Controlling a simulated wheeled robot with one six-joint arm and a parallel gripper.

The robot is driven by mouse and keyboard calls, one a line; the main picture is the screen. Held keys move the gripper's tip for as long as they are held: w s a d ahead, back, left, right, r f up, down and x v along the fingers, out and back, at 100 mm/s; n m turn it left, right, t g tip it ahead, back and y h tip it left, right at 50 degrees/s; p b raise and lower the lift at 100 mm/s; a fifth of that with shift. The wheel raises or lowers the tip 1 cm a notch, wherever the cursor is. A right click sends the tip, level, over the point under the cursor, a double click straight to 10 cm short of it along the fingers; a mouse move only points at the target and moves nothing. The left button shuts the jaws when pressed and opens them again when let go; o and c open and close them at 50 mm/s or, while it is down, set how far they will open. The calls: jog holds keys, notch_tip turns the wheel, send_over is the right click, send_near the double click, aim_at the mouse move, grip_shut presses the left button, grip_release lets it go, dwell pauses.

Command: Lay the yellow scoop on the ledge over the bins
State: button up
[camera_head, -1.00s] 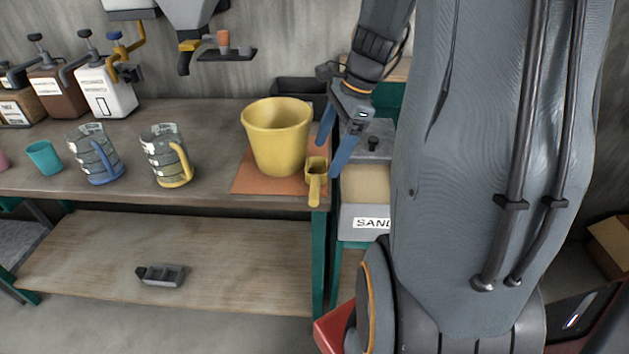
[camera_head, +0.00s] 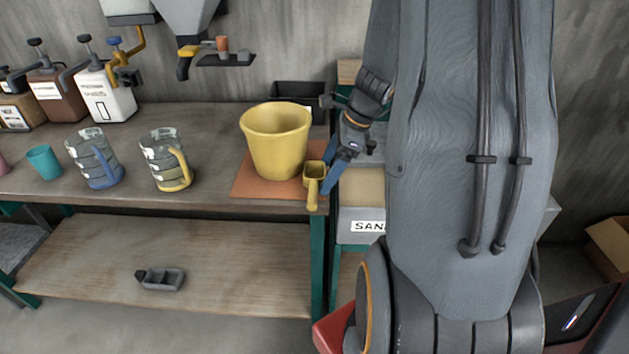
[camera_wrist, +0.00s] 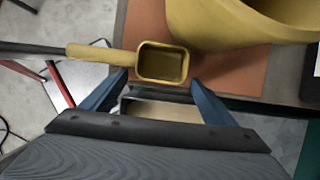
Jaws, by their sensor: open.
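The yellow scoop (camera_head: 314,178) lies at the right front corner of the workbench, beside the yellow bucket (camera_head: 276,142), with its handle pointing out past the front edge. In the wrist view the scoop (camera_wrist: 162,63) shows a square cup, with its handle toward the left. My gripper (camera_head: 330,174) is open with blue fingers, just right of the scoop. In the wrist view its fingertips (camera_wrist: 160,76) spread to either side of the scoop's cup, which lies ahead between them. Whether they touch it I cannot tell. The sand bin (camera_head: 362,215) stands right of the bench; my arm hides the ledge and other bins.
The bucket stands on an orange mat (camera_head: 240,185) close to the scoop. Two clear jugs, one with a blue handle (camera_head: 95,160) and one with a yellow handle (camera_head: 166,160), and a teal cup (camera_head: 44,161) stand further left. A dispenser shelf (camera_head: 228,59) hangs above.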

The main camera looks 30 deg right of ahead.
jog(key=c, duration=1.2)
jog(key=shift+c, duration=0.2)
jog(key=shift+r, duration=0.15)
